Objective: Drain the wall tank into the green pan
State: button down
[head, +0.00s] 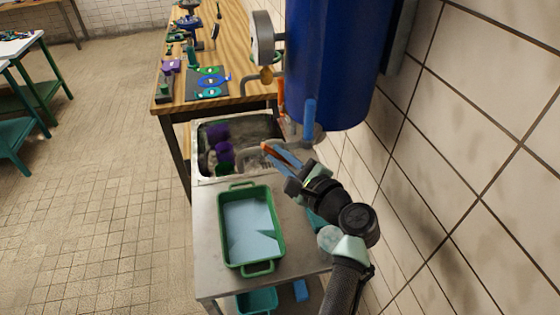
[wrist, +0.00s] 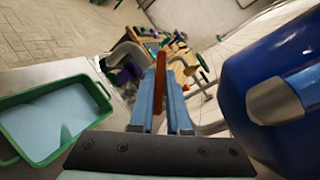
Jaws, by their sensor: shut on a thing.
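The blue wall tank (head: 330,60) hangs at the right, above the sink and counter; it also fills the right of the wrist view (wrist: 285,95). A grey curved spout (head: 258,150) shows below it. An upright blue handle (head: 309,112) and an orange piece (head: 281,92) are at its underside. My gripper (head: 277,155) is just below the tank, its blue fingers shut on an orange lever (wrist: 160,80). The green pan (head: 277,215) stands on the metal counter, left of and below my gripper. A flat pale blue surface, possibly liquid, fills its inside. I see no stream falling.
A sink (head: 198,165) with purple and green cups lies behind the pan. A wooden bench (head: 235,40) with tools stands beyond it. The tiled wall (head: 470,130) is close on the right. A teal bin (head: 257,300) sits under the counter.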

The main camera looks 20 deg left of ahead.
jog(key=shift+n+g+b, duration=0.3)
jog(key=shift+n+g, duration=0.3)
jog(key=shift+n, duration=0.6)
jog(key=c, duration=0.9)
grip_release()
jog(key=b+v, duration=0.3)
jog(key=v, duration=1)
